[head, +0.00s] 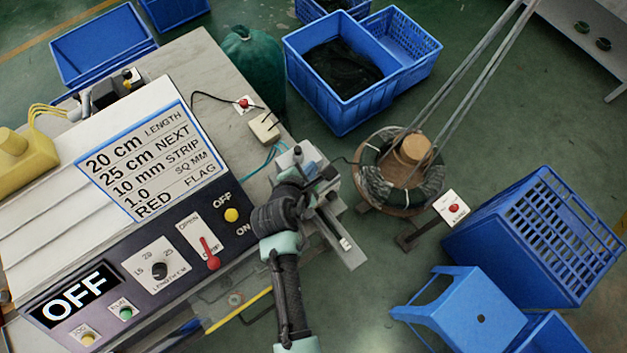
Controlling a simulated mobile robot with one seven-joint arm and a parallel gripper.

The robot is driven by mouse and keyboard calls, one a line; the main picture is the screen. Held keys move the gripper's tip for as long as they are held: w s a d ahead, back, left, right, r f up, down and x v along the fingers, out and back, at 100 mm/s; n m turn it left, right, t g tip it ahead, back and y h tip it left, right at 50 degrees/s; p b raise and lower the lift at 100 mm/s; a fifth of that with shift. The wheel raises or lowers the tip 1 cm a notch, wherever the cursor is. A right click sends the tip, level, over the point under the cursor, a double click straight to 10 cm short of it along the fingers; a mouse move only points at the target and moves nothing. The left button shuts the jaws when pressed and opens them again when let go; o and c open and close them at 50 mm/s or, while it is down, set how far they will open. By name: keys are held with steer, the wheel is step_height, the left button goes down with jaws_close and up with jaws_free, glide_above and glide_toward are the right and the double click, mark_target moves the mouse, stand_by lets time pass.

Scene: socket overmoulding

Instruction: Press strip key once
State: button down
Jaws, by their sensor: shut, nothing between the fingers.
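The control panel (140,265) slopes at the left, with a display (72,294) reading OFF. At its lower left are a yellow button (88,339) and a green button (126,313), whose small labels I cannot read surely. I cannot make out which control is the strip key. The panel also has a black length dial (159,270), a red lever (211,255) and a yellow knob (231,215) between OFF and ON. My gripper (322,174) is shut and empty, over the machine's right end, apart from the panel buttons. My arm partly hides that end.
A sign (152,160) lists 20 cm, 25 cm, 10 mm strip, 1.0 and red. Blue crates (345,112) and a blue stool (462,308) stand on the floor.

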steer(key=shift+f, duration=0.1)
step_height(320, 180, down, 8)
steer(key=b, duration=0.8)
steer(key=shift+f+b, duration=0.3)
steer(key=shift+b, duration=0.05)
stand_by(1.5)
steer(key=shift+f, duration=0.4)
steer(key=shift+f+b, duration=0.35)
steer(key=shift+f, duration=0.1)
stand_by(0.5)
stand_by(0.4)
steer(key=shift+r+p, duration=0.85)
steer(key=shift+p, duration=0.15)
